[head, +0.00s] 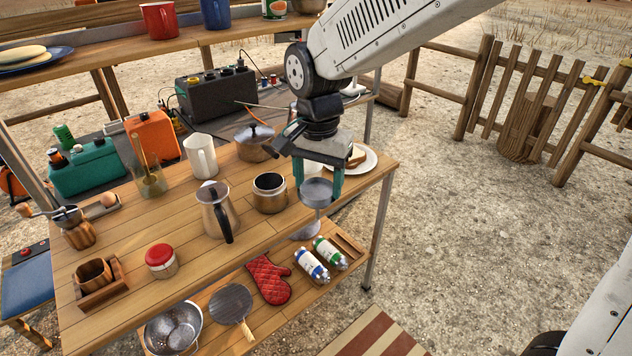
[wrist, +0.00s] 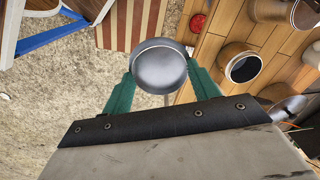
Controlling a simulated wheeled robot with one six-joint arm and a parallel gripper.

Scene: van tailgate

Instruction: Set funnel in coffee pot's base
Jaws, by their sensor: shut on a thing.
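My gripper (head: 318,188) has its green fingers shut on the metal funnel (head: 317,194), a round grey cup with a thin stem below. The funnel is upright, held near the table's right front edge. In the wrist view the funnel (wrist: 159,66) sits between the fingertips (wrist: 159,76). The coffee pot's base (head: 270,194), an open metal cup with a dark inside, stands on the table just left of the funnel, apart from it. The base also shows right of the funnel in the wrist view (wrist: 243,67). The pot's upper part (head: 217,211), with a black handle, stands further left.
A white plate with bread (head: 362,160) lies behind my gripper. A red-lidded jar (head: 161,261) is front left. The lower shelf (head: 265,318) holds bottles and a red mitt (head: 269,280).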

